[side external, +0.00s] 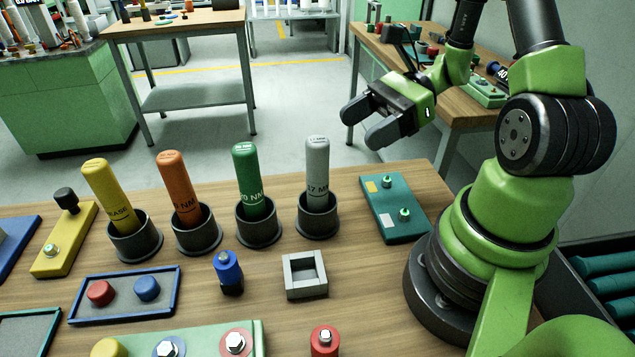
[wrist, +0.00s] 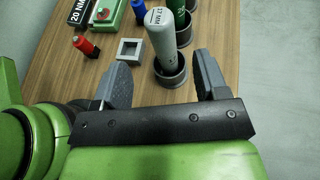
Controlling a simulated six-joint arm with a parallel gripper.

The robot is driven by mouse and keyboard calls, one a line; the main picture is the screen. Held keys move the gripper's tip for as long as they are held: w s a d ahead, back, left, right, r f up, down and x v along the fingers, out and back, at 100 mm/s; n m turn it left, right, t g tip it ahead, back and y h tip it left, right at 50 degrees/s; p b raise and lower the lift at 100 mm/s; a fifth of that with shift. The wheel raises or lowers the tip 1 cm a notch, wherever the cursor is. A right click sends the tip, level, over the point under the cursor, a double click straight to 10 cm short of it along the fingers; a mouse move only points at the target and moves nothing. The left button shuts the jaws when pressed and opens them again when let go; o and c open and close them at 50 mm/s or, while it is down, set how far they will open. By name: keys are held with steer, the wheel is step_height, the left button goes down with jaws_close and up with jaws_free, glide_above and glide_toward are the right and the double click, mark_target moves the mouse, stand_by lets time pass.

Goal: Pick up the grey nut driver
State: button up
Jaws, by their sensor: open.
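The grey nut driver (side external: 317,168) stands upright in a dark round cup (side external: 318,218), at the right end of a row of drivers. Its lower end is hidden in the cup. In the wrist view the grey driver (wrist: 160,35) shows beyond the fingers, between their directions, tilted in the picture. My gripper (side external: 362,122) is open and empty, above and to the right of the grey driver in the side view, apart from it. In the wrist view my gripper (wrist: 165,82) shows both fingers spread with nothing between them.
Green (side external: 246,178), orange (side external: 178,187) and yellow (side external: 105,190) drivers stand in cups to the left. A teal block (side external: 393,222) lies right of the grey driver. A square grey frame (side external: 304,288), a blue bottle-like piece (side external: 228,270) and a blue-rimmed tray (side external: 123,314) lie in front.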

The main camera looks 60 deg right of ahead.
mark_target(318, 161)
steer(key=x, duration=0.3)
steer(key=f+x, duration=0.1)
steer(key=x, duration=0.5)
steer(key=shift+d+f, duration=0.15)
steer(key=shift+d, duration=0.05)
steer(key=shift+c, duration=0.2)
jaws_close()
